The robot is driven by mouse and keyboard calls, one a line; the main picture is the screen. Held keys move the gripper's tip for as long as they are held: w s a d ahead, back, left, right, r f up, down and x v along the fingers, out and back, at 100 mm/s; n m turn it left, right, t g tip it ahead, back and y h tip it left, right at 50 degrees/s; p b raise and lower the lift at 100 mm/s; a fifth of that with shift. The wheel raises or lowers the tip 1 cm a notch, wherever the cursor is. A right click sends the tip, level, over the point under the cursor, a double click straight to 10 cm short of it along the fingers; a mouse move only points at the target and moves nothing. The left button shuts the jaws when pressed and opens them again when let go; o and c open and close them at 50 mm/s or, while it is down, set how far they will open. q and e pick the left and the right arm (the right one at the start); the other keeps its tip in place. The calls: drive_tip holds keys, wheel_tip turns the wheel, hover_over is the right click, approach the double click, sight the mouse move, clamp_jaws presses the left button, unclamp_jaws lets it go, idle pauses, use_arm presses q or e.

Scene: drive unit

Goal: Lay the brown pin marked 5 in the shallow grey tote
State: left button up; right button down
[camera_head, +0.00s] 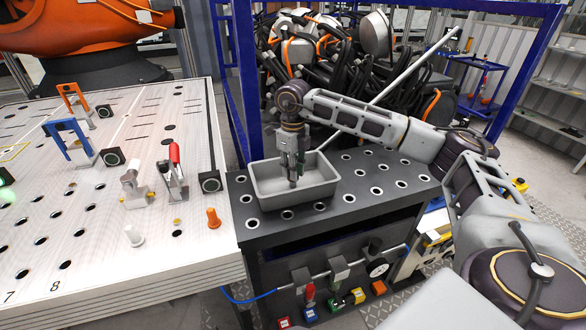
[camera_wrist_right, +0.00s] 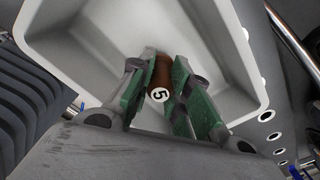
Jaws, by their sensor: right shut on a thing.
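The shallow grey tote (camera_head: 318,187) stands on the dark perforated bench top in the head view. My right gripper (camera_head: 292,178) points down into the tote. In the right wrist view the right gripper (camera_wrist_right: 163,100) is shut on the brown pin marked 5 (camera_wrist_right: 160,76), held between its green finger pads. The pin's numbered white end faces the camera. The tote's pale inside (camera_wrist_right: 90,40) lies behind the pin. I cannot tell whether the pin touches the tote floor. My left gripper is not in view.
The dark bench (camera_head: 375,181) has free holes right of the tote. At the left, a white perforated table (camera_head: 100,245) carries an orange pin (camera_head: 213,218), a white pin (camera_head: 134,236) and clamps. A blue frame post (camera_head: 243,80) and a pile of cables stand behind the tote.

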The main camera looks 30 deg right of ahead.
drive_tip(key=shift+f, duration=0.1)
drive_tip(key=c, duration=1.3)
unclamp_jaws()
wheel_tip(320, 180, up, 12)
drive_tip(key=shift+r+b, duration=0.15)
drive_tip(key=shift+b, duration=0.15)
